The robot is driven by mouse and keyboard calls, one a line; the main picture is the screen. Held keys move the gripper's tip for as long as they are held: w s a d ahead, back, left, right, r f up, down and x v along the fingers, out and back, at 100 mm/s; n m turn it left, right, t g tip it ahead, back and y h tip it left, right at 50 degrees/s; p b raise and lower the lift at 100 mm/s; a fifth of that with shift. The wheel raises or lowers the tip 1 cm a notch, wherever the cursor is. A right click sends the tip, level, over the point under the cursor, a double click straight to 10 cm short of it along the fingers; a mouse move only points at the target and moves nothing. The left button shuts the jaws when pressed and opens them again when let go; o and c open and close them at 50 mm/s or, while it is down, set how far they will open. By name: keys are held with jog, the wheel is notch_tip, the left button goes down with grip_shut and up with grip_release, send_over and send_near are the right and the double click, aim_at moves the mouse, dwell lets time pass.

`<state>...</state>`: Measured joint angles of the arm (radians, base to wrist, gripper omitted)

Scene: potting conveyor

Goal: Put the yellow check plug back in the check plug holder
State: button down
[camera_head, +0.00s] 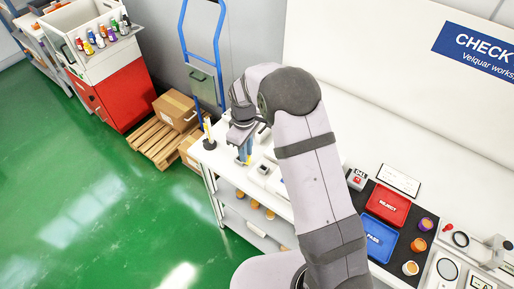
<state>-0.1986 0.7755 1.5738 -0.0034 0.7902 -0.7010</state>
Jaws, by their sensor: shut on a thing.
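My gripper (241,134) is over the far left end of the white bench, pointing down. It is shut on a slim yellow piece (249,146), which looks like the yellow check plug. A small blue piece (242,154) shows right beside and below it; I cannot tell whether it is the check plug holder or part of the held thing. Whether the plug touches anything below is too small to see. A dark round-based stand (209,144) with a thin yellow upright (207,127) is at the bench's left corner, left of my gripper.
On the bench at right are a red REJECT tray (387,205), a blue PASS tray (379,238) and several small pots (425,224). A small "041" display (357,179) stands left of them. Cardboard boxes (176,108) and a blue hand truck (203,60) stand beyond the bench's left end.

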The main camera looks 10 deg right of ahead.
jog(key=w+a+r+m, duration=0.1)
jog(key=w+r, duration=0.1)
jog(key=w, duration=0.3)
jog(key=shift+w+a+r, duration=0.3)
jog(key=shift+w+a, duration=0.05)
jog(key=shift+w, duration=0.05)
jog(key=shift+f, duration=0.2)
jog(key=shift+f+b, duration=1.9)
jog(key=shift+f, duration=0.65)
jog(key=shift+f+b, duration=0.7)
jog(key=shift+f, duration=0.85)
dwell(0.4)
jog(key=c, duration=1.6)
grip_release()
jog(key=shift+r, duration=0.1)
